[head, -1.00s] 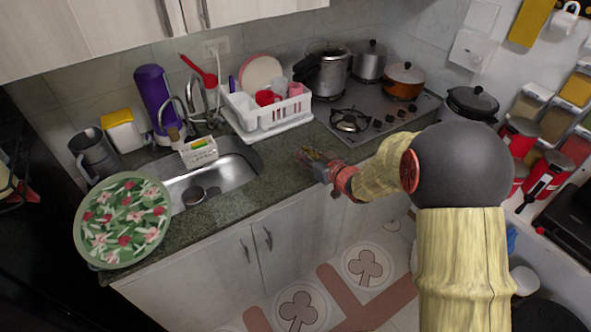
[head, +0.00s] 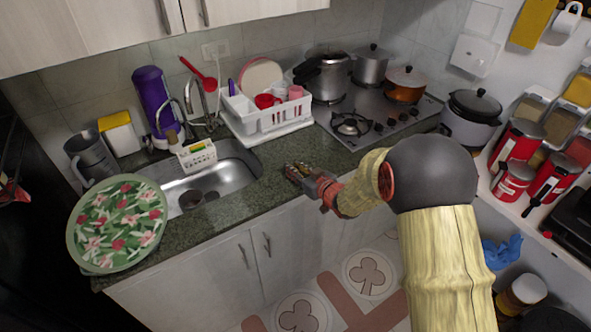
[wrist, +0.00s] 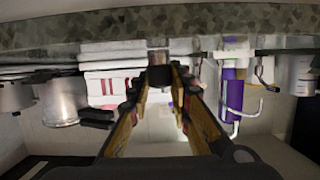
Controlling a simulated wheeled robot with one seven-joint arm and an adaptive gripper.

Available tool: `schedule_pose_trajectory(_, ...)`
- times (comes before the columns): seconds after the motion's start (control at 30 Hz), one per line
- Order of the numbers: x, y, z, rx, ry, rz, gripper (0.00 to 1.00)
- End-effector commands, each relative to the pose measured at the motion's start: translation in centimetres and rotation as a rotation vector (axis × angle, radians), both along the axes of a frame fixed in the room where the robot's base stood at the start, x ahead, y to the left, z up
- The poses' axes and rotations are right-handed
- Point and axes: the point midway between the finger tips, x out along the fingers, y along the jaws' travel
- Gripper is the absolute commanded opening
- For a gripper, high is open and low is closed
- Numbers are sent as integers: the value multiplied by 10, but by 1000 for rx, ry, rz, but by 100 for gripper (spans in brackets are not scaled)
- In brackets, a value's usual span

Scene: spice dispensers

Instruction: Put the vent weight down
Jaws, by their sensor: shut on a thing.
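My gripper (head: 297,172) is over the front part of the green granite counter, between the sink and the stove. In the wrist view its two fingers (wrist: 160,80) close together on a small dark piece, the vent weight (wrist: 158,58), at their tips. The vent weight is too small to make out in the head view. In the wrist view the counter (wrist: 60,30) fills the top, just beyond the tips; I cannot tell whether the weight touches it. The silver pressure cooker (head: 326,80) stands on the back left of the stove.
The sink (head: 231,178) lies left of my gripper. A white dish rack (head: 270,122) with cups stands behind it. The stove (head: 378,118) with several pots is to the right. A floral round tray (head: 118,222) covers the counter's left end. Counter around the gripper is clear.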

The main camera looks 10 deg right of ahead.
Motion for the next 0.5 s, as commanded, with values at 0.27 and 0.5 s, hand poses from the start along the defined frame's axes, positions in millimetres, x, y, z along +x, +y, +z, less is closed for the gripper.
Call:
schedule_pose_trajectory(0.27, 0, 0, -3, 1, 1, 0, 31)
schedule_pose_trajectory(0.5, 0, 0, -3, 1, 1, 0, 38)
